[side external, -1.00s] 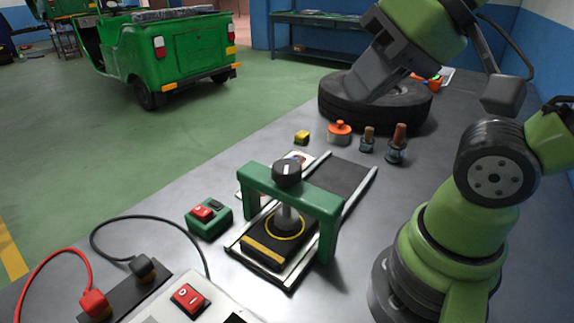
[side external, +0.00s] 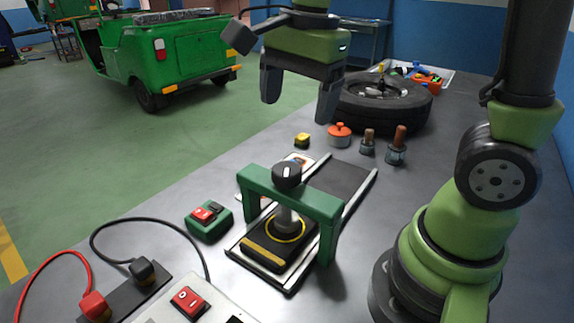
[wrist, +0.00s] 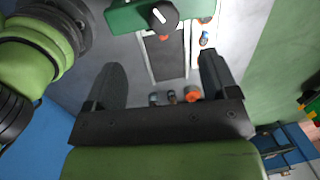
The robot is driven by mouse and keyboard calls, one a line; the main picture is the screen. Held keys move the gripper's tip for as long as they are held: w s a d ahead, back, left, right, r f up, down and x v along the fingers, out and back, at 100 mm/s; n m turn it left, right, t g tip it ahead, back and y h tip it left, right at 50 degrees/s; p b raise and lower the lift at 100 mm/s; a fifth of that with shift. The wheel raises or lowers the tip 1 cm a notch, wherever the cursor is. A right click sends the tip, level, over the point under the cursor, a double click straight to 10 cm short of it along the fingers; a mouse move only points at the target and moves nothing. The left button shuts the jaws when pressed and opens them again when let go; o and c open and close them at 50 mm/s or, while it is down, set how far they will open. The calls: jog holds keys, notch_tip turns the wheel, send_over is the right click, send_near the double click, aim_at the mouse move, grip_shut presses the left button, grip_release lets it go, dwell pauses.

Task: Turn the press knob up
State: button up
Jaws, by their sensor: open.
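The press is a green frame (side external: 318,204) standing over a dark sliding bed on rails. Its black knob (side external: 287,173) with a white mark sits on top of the crossbar. A grey ram under the crossbar comes down onto a black block with a yellow ring (side external: 287,229). In the wrist view the knob (wrist: 163,16) shows at the top, beyond the fingertips. My gripper (side external: 299,108) is open and empty, in the air above and behind the press, fingers pointing down. In the wrist view my gripper (wrist: 160,72) has its two fingers wide apart, with nothing between them.
A tyre (side external: 385,103) lies at the back of the bench. A yellow block (side external: 302,139), an orange-topped pot (side external: 339,135) and two wooden-handled tools (side external: 397,145) stand before it. A green switch box (side external: 208,220) and cables lie left of the press. A green rickshaw stands on the floor.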

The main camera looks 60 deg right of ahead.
aim_at(287, 168)
jog(key=w+f+m, duration=0.1)
jog(key=w+f+m+g, duration=0.1)
jog(key=m, duration=0.1)
jog(key=shift+d+f, duration=0.15)
jog(key=shift+f, duration=0.1)
notch_tip(287, 168, down, 10)
jog(key=shift+r, duration=0.1)
jog(key=c, duration=0.9)
